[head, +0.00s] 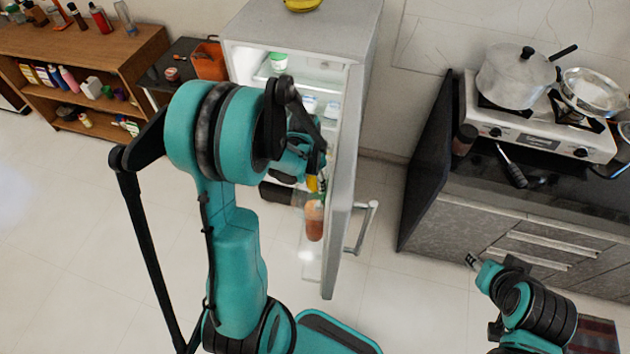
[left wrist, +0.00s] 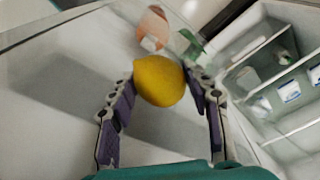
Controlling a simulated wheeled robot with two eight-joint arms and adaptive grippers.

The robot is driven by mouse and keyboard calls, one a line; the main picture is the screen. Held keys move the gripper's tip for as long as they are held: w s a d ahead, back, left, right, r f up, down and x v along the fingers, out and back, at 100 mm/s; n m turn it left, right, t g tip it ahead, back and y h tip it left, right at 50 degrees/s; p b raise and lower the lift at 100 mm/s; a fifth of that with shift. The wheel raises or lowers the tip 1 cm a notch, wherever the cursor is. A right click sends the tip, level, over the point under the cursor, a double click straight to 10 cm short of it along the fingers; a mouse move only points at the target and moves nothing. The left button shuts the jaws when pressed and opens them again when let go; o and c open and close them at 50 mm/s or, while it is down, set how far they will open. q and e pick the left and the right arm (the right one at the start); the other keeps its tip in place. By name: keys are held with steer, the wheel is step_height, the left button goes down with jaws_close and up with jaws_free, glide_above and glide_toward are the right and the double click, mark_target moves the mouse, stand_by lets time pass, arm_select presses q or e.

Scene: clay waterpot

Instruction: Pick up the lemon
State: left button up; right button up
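The yellow lemon (left wrist: 159,80) is between the two purple-padded fingertips of my left gripper (left wrist: 160,86) in the left wrist view, and both fingers appear to touch its sides. In the head view my left gripper (head: 312,170) is inside the open fridge, beside the door. A small yellow patch of the lemon (head: 312,184) shows below it there, the rest hidden by the gripper. My right gripper (head: 472,261) is at the lower right, away from the lemon, in front of the counter drawers; its fingers are too small to judge.
The fridge door (head: 341,190) stands open just right of my left gripper. A pinkish-orange bottle (head: 314,221) is close below the lemon. Glass shelves (head: 310,75) hold small containers. The stove (head: 540,125) is at right; the floor (head: 400,310) between is clear.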

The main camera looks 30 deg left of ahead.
arm_select(q)
steer(key=c, duration=0.4)
steer(key=shift+r, duration=0.15)
